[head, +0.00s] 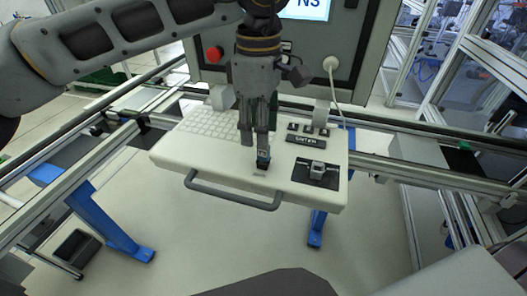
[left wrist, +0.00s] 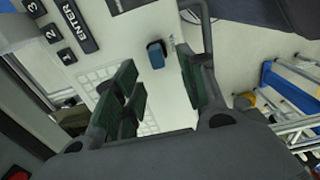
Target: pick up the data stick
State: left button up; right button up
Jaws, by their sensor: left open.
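The data stick (left wrist: 156,53) is a small dark blue block on the white console panel (head: 205,160), near its front edge. In the head view it shows as a small dark piece (head: 263,161) right at my left gripper's fingertips, partly hidden by them. My left gripper (head: 255,147) points down over the panel. In the left wrist view its fingers (left wrist: 160,80) are spread apart with nothing between their pads, and the stick shows just past the tips. I cannot tell whether a finger touches it. My right gripper is not in view.
The panel carries a white keyboard (head: 212,123), an ENTER key (head: 305,140), numbered keys and a black plate with a metal fitting (head: 317,171). A grey handle (head: 232,199) runs along its front. A screen cabinet (head: 340,50) with a red button (head: 214,54) stands behind.

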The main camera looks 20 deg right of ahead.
aim_at(264, 156)
pick_arm(q)
jog(key=shift+f, duration=0.1)
jog(key=shift+s+d+f+p, duration=0.1)
jog(key=shift+d+f+p, duration=0.2)
jog(key=shift+f, duration=0.35)
jog(key=shift+d+f+p, duration=0.1)
jog(key=shift+f+p, duration=0.3)
jog(key=shift+f, duration=1.45)
